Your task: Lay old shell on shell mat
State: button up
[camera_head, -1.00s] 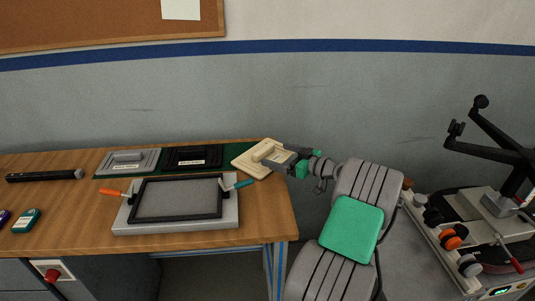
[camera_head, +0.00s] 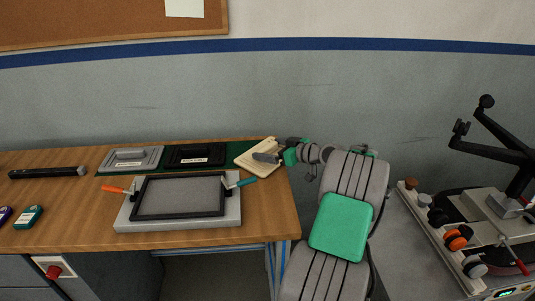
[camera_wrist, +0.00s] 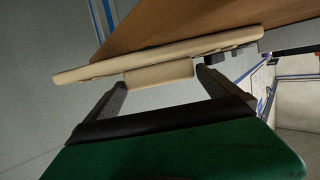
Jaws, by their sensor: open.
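The cream shell (camera_head: 246,163) lies turned askew at the right end of the dark green mat (camera_head: 234,150), partly over bare wood near the table's right edge. My gripper (camera_head: 265,157) reaches in from the right above it and covers part of it. In the wrist view, my gripper (camera_wrist: 160,80) is open, with one finger on each side of the raised block on the cream shell (camera_wrist: 200,45). A small gap seems to show beside the block; contact cannot be told.
A grey shell (camera_head: 130,160) and a black labelled shell (camera_head: 190,156) lie on the mat's left and middle. A framed fixture (camera_head: 180,225) with orange and teal handles stands in front. A dark bar (camera_head: 45,173) lies far left. A wheeled machine (camera_head: 490,225) stands far right.

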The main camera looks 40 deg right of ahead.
jog(key=shift+w, duration=0.2)
jog(key=shift+s, duration=0.1)
jog(key=shift+c, duration=0.3)
jog(key=c, duration=1.4)
